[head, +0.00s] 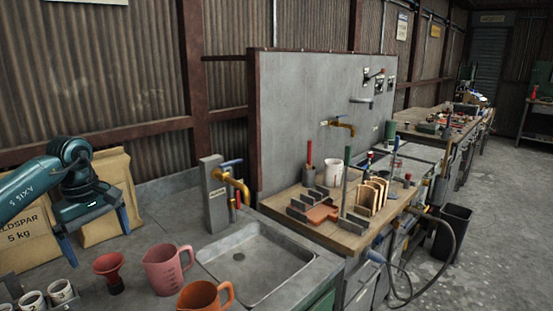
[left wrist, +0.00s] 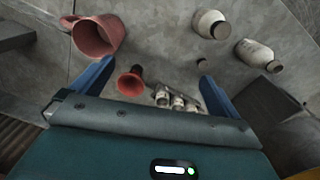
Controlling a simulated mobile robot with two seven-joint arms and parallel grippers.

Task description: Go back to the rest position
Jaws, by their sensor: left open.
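My left gripper (head: 96,230) hangs from the teal arm at the left of the head view. Its two blue fingers are spread apart, with nothing held between them. In the left wrist view the open fingers (left wrist: 154,76) frame a red funnel (left wrist: 130,82) and small white cups (left wrist: 172,99) that stand below on the counter. Feldspar bags (head: 105,195) stand behind the gripper. My right gripper is not in view.
A pink jug (head: 167,268) and an orange jug (head: 204,298) stand by the sink (head: 262,258). A brass tap (head: 232,182) rises behind it. A wooden bench (head: 340,238) with tools is to the right. Pale bottles (left wrist: 210,23) show in the left wrist view.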

